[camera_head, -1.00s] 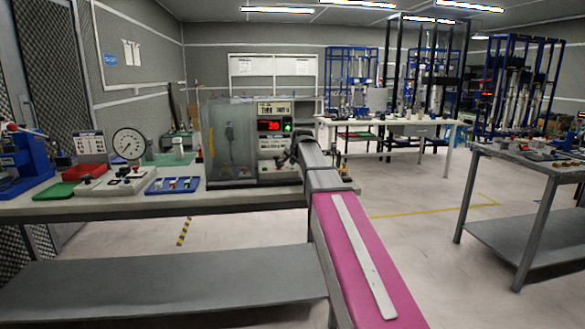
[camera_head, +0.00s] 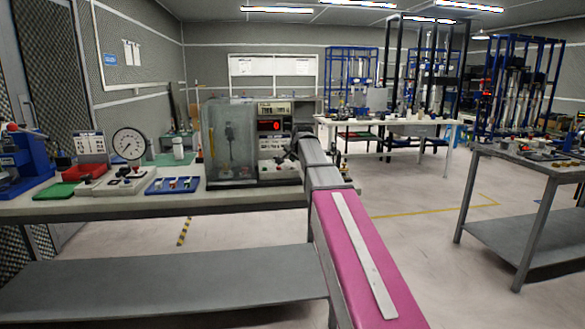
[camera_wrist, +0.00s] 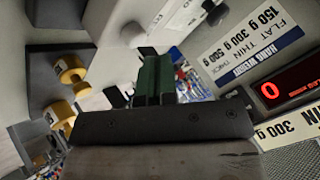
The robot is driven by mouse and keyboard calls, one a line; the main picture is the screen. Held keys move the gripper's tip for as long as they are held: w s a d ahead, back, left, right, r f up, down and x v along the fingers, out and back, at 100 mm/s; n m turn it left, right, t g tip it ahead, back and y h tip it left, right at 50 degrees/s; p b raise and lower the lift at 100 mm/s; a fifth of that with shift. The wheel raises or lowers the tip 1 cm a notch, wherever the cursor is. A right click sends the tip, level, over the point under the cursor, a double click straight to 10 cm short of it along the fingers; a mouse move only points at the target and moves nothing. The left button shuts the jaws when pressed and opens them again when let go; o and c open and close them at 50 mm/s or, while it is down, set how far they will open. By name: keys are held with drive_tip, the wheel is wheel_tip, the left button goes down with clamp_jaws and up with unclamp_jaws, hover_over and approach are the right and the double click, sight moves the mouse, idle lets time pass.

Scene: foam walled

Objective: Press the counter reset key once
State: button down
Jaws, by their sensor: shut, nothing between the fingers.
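The tester (camera_head: 285,108) stands on the left bench, with a clear guard at its left and a control panel at its right. Its red counter display (camera_head: 269,126) reads 0; the display also shows in the wrist view (camera_wrist: 290,85). I cannot make out the reset key; my gripper or the panel's shading may hide it. My gripper (camera_head: 298,146) is at the front of the panel, right of and below the display. In the wrist view its dark body crosses the middle, with narrow green and black parts ahead. It is shut and empty. Contact with the panel cannot be told.
A blue tray (camera_head: 174,185) with small parts, a dial gauge (camera_head: 129,144) and a red tray (camera_head: 88,171) stand left of the tester. Yellow knobs (camera_wrist: 68,72) show in the wrist view. Another bench (camera_head: 533,165) stands at the right, with open floor between.

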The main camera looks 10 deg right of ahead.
drive_tip(key=shift+r, duration=0.15)
drive_tip(key=shift+r, duration=2.45)
